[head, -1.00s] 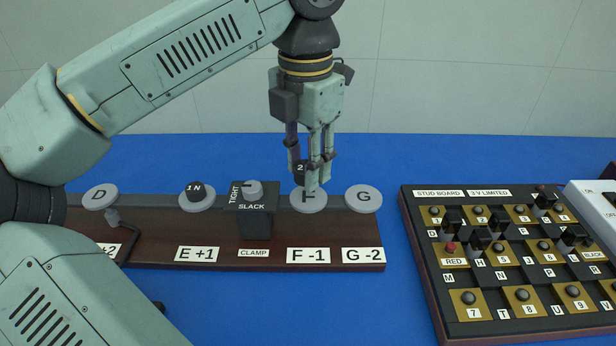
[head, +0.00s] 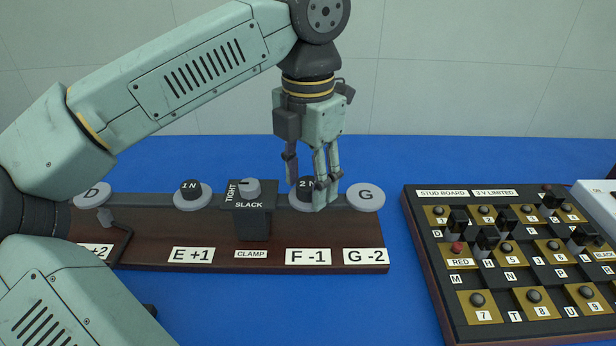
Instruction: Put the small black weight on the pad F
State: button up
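A black weight marked 2 N (head: 305,187) is at pad F (head: 300,204), a grey disc above the label F -1. It appears to rest on the pad; its right side is hidden by my fingers. My gripper (head: 307,179) points down over it with fingers spread to either side, open. I cannot tell whether a finger still touches the weight. Another black weight, marked 1 N (head: 190,188), sits on the grey pad (head: 206,201) above the label E +1.
Empty pad G (head: 366,197) is close on the right. Pad D (head: 91,193) is at the far left, partly behind my arm. A stud board (head: 440,290) stands at the right; blue bench lies between.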

aim_at(308, 183)
notch_tip(308, 183, up, 12)
jog(key=shift+r+p, duration=0.25)
jog(key=shift+p, duration=0.1)
dwell(0.4)
